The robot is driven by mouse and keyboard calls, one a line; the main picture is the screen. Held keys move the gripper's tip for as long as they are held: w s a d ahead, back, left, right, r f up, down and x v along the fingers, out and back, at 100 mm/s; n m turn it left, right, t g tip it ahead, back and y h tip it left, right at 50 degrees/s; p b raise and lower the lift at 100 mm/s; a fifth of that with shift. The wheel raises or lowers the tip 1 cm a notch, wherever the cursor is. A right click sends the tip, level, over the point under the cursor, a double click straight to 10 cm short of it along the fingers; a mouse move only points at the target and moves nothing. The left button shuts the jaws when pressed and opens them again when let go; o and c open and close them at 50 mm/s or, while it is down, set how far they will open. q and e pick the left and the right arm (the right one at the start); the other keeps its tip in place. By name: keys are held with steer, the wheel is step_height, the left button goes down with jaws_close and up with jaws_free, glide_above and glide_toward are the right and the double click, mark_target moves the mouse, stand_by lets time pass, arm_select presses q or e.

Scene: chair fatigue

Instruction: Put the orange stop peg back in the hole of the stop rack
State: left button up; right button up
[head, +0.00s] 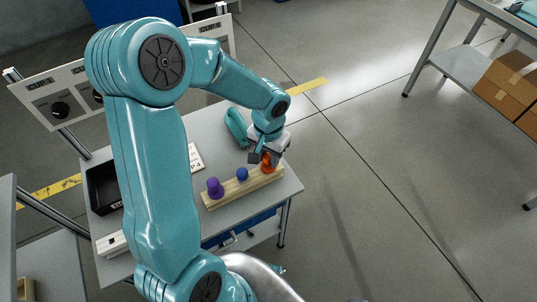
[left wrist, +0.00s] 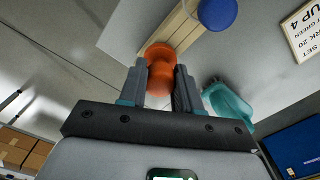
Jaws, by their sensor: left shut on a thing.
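The orange stop peg (head: 268,164) is at the right end of the pale wooden stop rack (head: 228,198). My left gripper (head: 263,156) is shut on the peg from above. In the left wrist view the peg (left wrist: 160,76) shows between the two fingers (left wrist: 160,88), its wide round part over the end of the rack (left wrist: 182,26). I cannot tell whether its lower end is in the hole, which is hidden. A purple peg (head: 214,187) and a blue peg (head: 242,174) stand in the rack. My right gripper is not in view.
The rack lies along the front of the grey table (head: 280,190). A teal bottle-like object (head: 235,127) lies just behind my gripper. A white printed card (head: 196,157) and a black tray (head: 102,187) are farther left. Cardboard boxes (head: 508,82) sit on a shelf at right.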

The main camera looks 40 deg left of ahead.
arm_select(q)
steer(key=shift+f, duration=0.3)
steer(key=o, duration=1)
steer(key=shift+o, duration=0.2)
steer(key=shift+r, duration=0.1)
step_height(320, 180, up, 16)
steer(key=p, duration=0.1)
steer(key=shift+r+p, duration=0.15)
steer(key=shift+p, duration=0.2)
